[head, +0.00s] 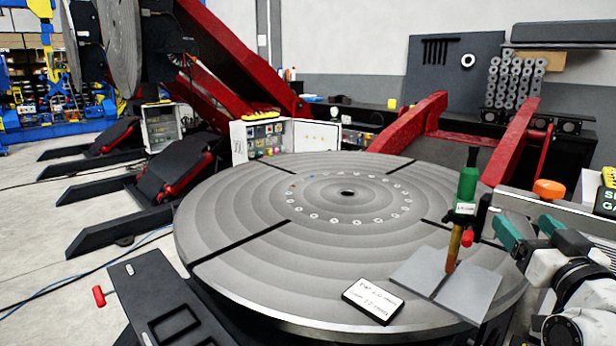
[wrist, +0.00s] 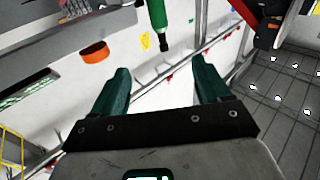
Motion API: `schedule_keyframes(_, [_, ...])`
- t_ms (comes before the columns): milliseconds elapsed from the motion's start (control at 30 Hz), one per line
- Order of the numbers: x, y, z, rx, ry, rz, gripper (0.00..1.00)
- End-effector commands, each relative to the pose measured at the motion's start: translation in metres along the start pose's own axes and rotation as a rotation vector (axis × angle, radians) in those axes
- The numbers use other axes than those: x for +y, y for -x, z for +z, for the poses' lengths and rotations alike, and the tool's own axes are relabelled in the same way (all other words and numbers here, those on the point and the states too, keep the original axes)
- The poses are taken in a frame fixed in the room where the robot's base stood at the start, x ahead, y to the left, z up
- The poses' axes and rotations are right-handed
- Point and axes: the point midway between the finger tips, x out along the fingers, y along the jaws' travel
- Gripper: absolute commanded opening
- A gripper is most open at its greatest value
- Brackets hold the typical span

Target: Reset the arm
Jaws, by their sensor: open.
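My gripper (head: 529,232) is at the right edge of the head view, with its teal fingers spread and nothing between them. It hangs beside the right rim of the round grey turntable (head: 260,260). In the wrist view my gripper (wrist: 160,85) is also open and empty. A green tool (head: 467,185) with a copper-coloured lower end stands upright on two grey plates (head: 470,290) on the turntable, to the left of my gripper and apart from it. Part of the green tool (wrist: 158,18) shows at the top of the wrist view.
A white label card (head: 372,300) lies near the turntable's front rim. An orange round object (head: 549,189) sits on a grey ledge close behind my gripper. Red support arms (head: 515,140) rise behind the turntable. Open floor (head: 60,240) lies at the left.

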Motion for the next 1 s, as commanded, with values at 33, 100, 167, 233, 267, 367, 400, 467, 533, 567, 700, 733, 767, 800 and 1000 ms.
schedule_keyframes(33, [-0.003,0.001,0.008,-0.021,-0.001,-0.005,0.76])
schedule_keyframes(100, [-0.005,0.005,0.020,-0.053,-0.001,-0.008,0.76])
schedule_keyframes(167, [-0.007,0.007,0.030,-0.078,-0.001,-0.011,0.76])
schedule_keyframes(233, [-0.010,0.012,0.045,-0.119,-0.001,-0.016,0.76])
schedule_keyframes(267, [-0.011,0.014,0.051,-0.136,-0.001,-0.018,0.76])
schedule_keyframes(367, [-0.017,0.024,0.078,-0.209,-0.002,-0.027,0.76])
schedule_keyframes(400, [-0.019,0.029,0.090,-0.242,-0.003,-0.030,0.76])
schedule_keyframes(467, [-0.023,0.037,0.109,-0.296,-0.004,-0.036,0.76])
schedule_keyframes(533, [-0.028,0.050,0.134,-0.367,-0.004,-0.042,0.76])
schedule_keyframes(567, [-0.030,0.057,0.146,-0.403,-0.005,-0.046,0.76])
schedule_keyframes(700, [-0.043,0.106,0.214,-0.618,-0.006,-0.060,0.76])
schedule_keyframes(733, [-0.045,0.120,0.229,-0.672,-0.006,-0.063,0.76])
schedule_keyframes(767, [-0.048,0.134,0.245,-0.726,-0.006,-0.066,0.76])
schedule_keyframes(800, [-0.051,0.155,0.264,-0.799,-0.005,-0.070,0.76])
schedule_keyframes(1000, [-0.063,0.269,0.340,-1.158,0.001,-0.072,0.76])
